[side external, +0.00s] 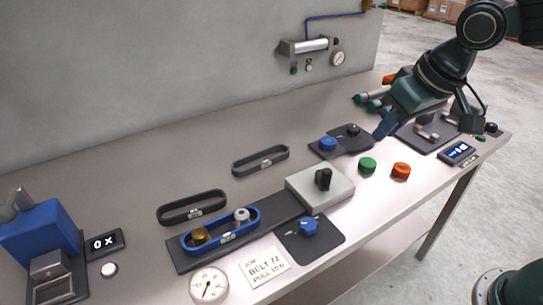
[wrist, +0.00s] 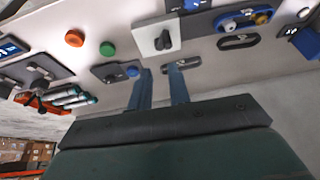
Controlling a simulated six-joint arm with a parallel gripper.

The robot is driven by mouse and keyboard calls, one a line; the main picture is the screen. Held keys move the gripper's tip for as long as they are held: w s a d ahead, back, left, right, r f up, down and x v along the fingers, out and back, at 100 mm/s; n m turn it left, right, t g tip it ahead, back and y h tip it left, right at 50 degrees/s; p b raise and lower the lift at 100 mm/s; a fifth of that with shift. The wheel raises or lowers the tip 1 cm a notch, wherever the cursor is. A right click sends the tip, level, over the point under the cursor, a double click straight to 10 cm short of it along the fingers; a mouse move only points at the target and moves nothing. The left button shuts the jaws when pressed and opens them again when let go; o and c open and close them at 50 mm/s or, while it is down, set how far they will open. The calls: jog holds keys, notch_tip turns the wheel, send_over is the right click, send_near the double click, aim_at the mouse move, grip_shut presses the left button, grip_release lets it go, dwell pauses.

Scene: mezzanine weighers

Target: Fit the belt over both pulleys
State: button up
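A blue belt (side external: 220,231) forms a loop around a gold pulley (side external: 199,235) and a silver pulley (side external: 241,215) on a dark base plate (side external: 283,207). I cannot tell whether it sits fully in their grooves. The blue belt (wrist: 246,19) also shows at the top of the wrist view. Two black belts lie flat on the table: one left (side external: 192,208), one farther back (side external: 260,160). My gripper (side external: 382,132) is above the table's right half, away from the belts. In the wrist view its blue fingers (wrist: 160,70) stand apart with nothing between them.
A grey block with a black knob (side external: 320,187) stands right of the pulleys. Green (side external: 367,165) and orange (side external: 401,170) buttons, a blue knob (side external: 309,226), a dial (side external: 208,285), a card (side external: 264,266) and a blue machine (side external: 40,240) surround it. The table's back-left is clear.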

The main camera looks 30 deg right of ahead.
jog(key=s+d, duration=0.4)
jog(key=s, duration=0.3)
jog(key=s+d, duration=0.4)
jog(key=s, duration=0.3)
jog(key=shift+s+r+t+h, duration=0.2)
jog(key=shift+t+h, duration=0.1)
jog(key=shift+t, duration=0.1)
